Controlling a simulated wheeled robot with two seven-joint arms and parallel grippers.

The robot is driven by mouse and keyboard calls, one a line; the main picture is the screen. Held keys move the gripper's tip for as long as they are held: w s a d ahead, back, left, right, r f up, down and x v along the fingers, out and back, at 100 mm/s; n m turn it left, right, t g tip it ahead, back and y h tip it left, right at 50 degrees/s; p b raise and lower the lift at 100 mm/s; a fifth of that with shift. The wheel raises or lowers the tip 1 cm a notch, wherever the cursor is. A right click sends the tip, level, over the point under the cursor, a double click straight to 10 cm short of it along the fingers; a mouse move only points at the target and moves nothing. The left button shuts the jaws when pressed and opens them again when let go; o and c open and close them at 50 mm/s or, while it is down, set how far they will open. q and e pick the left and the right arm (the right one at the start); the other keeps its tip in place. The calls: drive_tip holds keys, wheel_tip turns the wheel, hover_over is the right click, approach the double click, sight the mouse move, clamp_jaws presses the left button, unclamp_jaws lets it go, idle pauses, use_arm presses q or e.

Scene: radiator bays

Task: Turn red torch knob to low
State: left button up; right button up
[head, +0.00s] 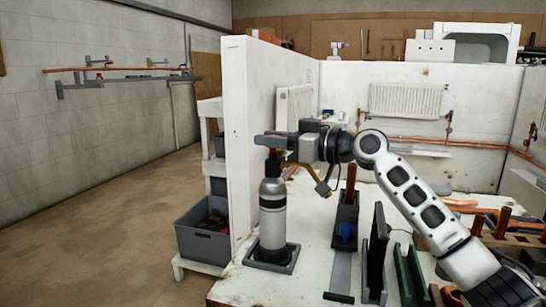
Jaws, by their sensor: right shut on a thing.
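The torch (272,218) is a grey and white gas canister. It stands upright in a dark square holder (272,257) at the left end of the bench. A brass tube (313,174) runs from its head down to the right and ends in a dark nozzle (323,189). My right gripper (270,140) reaches in from the right and is shut at the top of the torch. My left gripper is not in view.
A white partition (248,120) rises close behind the torch. A dark stand with a brown handle (350,190), a black upright plate (377,250) and a green channel (408,275) stand to the right. A grey bin (203,240) sits low at the left. The floor left is clear.

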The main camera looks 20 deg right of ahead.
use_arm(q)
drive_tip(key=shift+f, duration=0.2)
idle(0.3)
use_arm(e)
drive_tip(key=o, duration=0.9)
drive_tip(key=shift+o, duration=0.2)
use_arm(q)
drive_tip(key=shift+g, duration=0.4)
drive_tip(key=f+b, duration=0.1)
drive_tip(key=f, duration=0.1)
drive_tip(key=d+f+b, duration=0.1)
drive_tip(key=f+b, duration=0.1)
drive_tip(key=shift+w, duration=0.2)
use_arm(e)
drive_tip(key=v, duration=1.6)
drive_tip(key=shift+w, duration=0.2)
